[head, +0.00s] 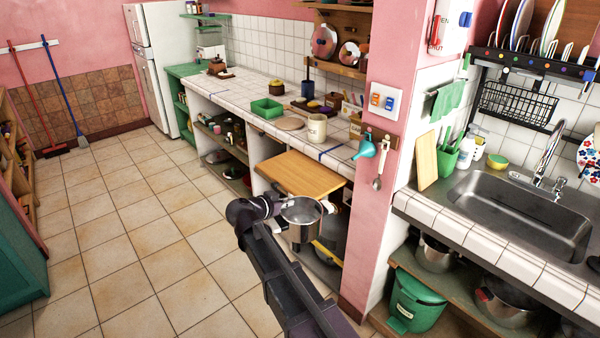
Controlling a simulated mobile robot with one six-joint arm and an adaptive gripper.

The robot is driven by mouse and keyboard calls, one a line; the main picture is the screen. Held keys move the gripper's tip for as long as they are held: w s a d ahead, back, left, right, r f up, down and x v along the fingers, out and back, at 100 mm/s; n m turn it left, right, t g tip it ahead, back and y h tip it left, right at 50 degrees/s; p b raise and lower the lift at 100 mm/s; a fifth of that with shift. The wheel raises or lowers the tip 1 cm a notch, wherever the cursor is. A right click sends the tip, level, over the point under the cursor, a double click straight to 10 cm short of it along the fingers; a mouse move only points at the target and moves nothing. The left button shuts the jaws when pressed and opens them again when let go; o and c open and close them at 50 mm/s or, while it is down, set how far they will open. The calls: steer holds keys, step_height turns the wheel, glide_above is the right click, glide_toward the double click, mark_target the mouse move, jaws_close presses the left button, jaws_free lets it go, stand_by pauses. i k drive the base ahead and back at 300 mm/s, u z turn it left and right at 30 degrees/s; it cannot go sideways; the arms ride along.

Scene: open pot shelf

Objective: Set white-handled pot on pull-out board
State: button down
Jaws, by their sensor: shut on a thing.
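The pull-out board (298,172) is a bare wooden slab that sticks out from under the tiled counter. A metal pot (302,217) is upright in front of the board's near edge, over the open shelf. In this view its rim overlaps the board's near edge; I cannot tell whether they touch. A small pale part shows at the pot's right side, but it is too small to make out as a handle. My gripper (283,206) is at the pot's left side and shut on it. The fingertips are small and partly hidden.
The tiled floor (150,230) at left is clear.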

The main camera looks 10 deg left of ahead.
mark_target(290, 166)
steer(key=u, duration=0.05)
steer(key=i, duration=0.95)
steer(key=z, duration=0.05)
